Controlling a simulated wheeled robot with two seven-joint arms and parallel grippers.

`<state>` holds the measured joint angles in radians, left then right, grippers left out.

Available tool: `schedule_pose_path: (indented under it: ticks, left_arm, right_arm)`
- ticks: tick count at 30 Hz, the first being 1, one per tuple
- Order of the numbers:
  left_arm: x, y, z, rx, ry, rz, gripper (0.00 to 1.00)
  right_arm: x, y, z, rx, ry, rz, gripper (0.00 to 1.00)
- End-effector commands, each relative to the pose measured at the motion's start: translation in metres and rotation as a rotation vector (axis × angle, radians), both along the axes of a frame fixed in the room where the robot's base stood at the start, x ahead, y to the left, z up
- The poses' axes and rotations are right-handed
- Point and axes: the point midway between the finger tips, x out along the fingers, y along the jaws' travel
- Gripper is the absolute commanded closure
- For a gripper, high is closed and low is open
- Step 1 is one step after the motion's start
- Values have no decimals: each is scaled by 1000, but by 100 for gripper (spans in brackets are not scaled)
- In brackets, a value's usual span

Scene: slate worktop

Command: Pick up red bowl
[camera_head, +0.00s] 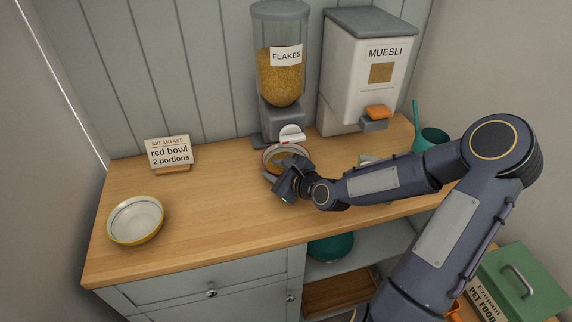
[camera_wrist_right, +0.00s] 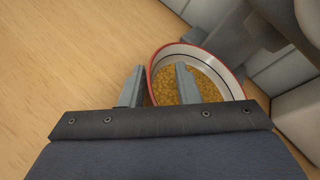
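The red bowl (camera_head: 267,164) stands on the wooden worktop beneath the spout of the flakes dispenser (camera_head: 281,70). In the right wrist view the bowl (camera_wrist_right: 158,58) has a red rim and a white inside with a dark line, and golden flakes lie in it. My right gripper (camera_head: 278,180) is at the bowl's near left side. In the wrist view its fingers (camera_wrist_right: 159,88) are apart, one outside the wall and one inside over the flakes, with a gap between them. Whether either finger touches the wall is unclear. My left gripper is not in view.
A pale bowl with a yellow rim (camera_head: 136,219) stands at the left. A card (camera_head: 169,153) behind it reads "red bowl 2 portions". A muesli dispenser (camera_head: 366,75) and a teal cup (camera_head: 431,139) stand at the right. The worktop's middle left is clear.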

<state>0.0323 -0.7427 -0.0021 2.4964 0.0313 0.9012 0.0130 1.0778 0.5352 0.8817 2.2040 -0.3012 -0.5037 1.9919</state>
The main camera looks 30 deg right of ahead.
Motion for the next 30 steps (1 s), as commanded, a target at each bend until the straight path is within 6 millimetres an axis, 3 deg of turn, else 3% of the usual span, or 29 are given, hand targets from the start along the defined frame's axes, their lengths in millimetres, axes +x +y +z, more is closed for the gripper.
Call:
schedule_pose_path:
  ticks: [1, 6, 23, 30]
  left_arm:
    - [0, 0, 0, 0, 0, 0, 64]
    - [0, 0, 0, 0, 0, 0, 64]
    - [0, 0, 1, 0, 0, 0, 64]
    - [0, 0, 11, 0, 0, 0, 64]
  right_arm:
    - [0, 0, 0, 0, 0, 0, 78]
    - [0, 0, 0, 0, 1, 1, 100]
    - [0, 0, 0, 1, 2, 1, 100]
    - [8, 3, 12, 0, 1, 6, 100]
